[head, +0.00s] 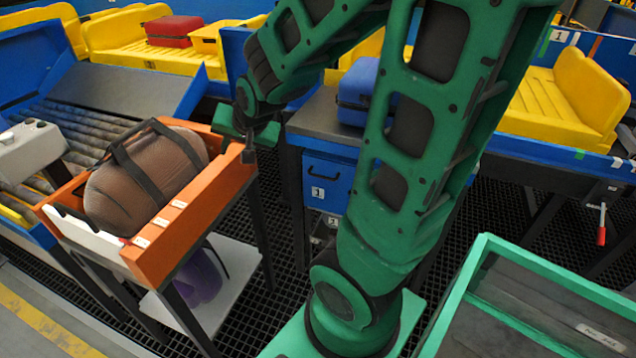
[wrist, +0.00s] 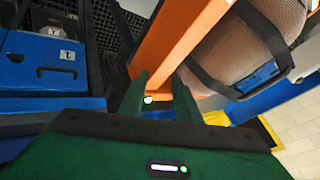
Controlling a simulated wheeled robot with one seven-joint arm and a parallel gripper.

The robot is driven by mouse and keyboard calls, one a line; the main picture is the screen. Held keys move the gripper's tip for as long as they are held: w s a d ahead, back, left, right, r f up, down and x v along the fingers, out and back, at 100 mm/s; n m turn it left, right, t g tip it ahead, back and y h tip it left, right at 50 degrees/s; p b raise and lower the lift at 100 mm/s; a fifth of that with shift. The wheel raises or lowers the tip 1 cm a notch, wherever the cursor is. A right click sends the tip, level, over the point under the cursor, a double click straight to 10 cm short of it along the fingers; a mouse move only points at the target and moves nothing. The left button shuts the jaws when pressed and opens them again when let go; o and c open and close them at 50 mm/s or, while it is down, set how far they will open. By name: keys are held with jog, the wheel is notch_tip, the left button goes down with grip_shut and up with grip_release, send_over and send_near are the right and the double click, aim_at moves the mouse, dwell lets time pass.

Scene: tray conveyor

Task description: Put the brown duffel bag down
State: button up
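The brown duffel bag (head: 150,175) with black straps lies in an orange-walled tray (head: 195,215) on a stand at the left. In the wrist view the bag (wrist: 250,50) is at the upper right, behind the orange wall (wrist: 180,45). My gripper (head: 249,148) is just right of the tray's far right corner, apart from the bag. In the wrist view my gripper's two fingers (wrist: 162,90) stand apart with nothing held between them. The bag's underside is hidden by the tray walls.
A purple bag (head: 200,278) sits on the stand's lower shelf. A blue suitcase (head: 357,92) stands on a dark counter behind my arm. A red case (head: 174,30) lies on a yellow tray at the back. A green-rimmed bin (head: 540,262) is at the lower right. Rollers (head: 75,130) lie left.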

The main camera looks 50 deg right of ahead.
jog(key=s+d+r+n+g+y, duration=0.1)
jog(key=s+n+g, duration=0.3)
jog(key=s, duration=2)
jog(key=d+g, duration=0.1)
jog(key=g, duration=0.2)
jog(key=shift+s+r+g+y, duration=0.15)
jog(key=shift+s+g+y, duration=0.15)
jog(key=shift+s, duration=0.1)
jog(key=shift+d, duration=0.1)
jog(key=shift+w+f, duration=0.25)
jog(key=shift+w, duration=0.4)
